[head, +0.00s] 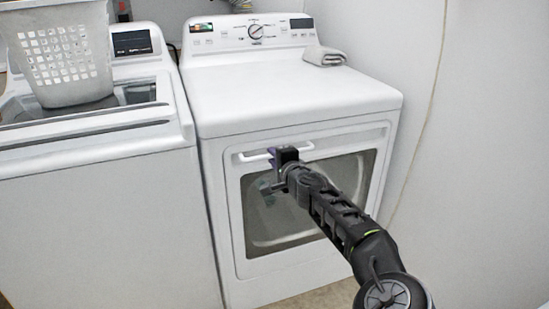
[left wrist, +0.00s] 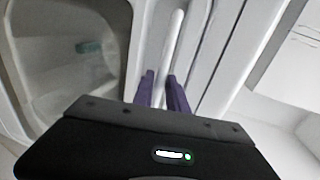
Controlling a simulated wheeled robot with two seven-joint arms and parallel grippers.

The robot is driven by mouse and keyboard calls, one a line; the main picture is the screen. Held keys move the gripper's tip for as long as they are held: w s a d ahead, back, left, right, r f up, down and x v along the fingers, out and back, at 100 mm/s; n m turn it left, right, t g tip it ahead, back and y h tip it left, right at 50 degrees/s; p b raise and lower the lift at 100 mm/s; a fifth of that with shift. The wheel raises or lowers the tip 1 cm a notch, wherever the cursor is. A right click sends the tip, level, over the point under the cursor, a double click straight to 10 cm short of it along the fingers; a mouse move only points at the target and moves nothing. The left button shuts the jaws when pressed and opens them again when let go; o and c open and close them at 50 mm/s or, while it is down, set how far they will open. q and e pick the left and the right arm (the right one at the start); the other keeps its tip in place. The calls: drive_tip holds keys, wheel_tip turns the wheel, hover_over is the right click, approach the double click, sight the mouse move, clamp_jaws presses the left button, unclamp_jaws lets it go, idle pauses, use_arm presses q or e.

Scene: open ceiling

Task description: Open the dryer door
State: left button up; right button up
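The dryer (head: 290,90) is white, with its control panel at the back. Its front door (head: 310,195) has a dark window and looks closed, flush with the front. A white bar handle (head: 250,157) runs along the door's top edge. My left gripper (head: 278,160) is at this handle, and its arm reaches in from the lower right of the head view. In the left wrist view, its two purple fingers (left wrist: 162,84) stand on either side of the white handle (left wrist: 173,42), with little or no gap. My right gripper is not in view.
A white washer (head: 100,200) stands left of the dryer, with a white basket (head: 62,60) on top. A folded grey towel (head: 324,55) lies on the dryer's top. A wall (head: 470,150) with a hanging cord is close on the right.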

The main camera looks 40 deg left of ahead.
use_arm(q)
clamp_jaws()
idle(1.0)
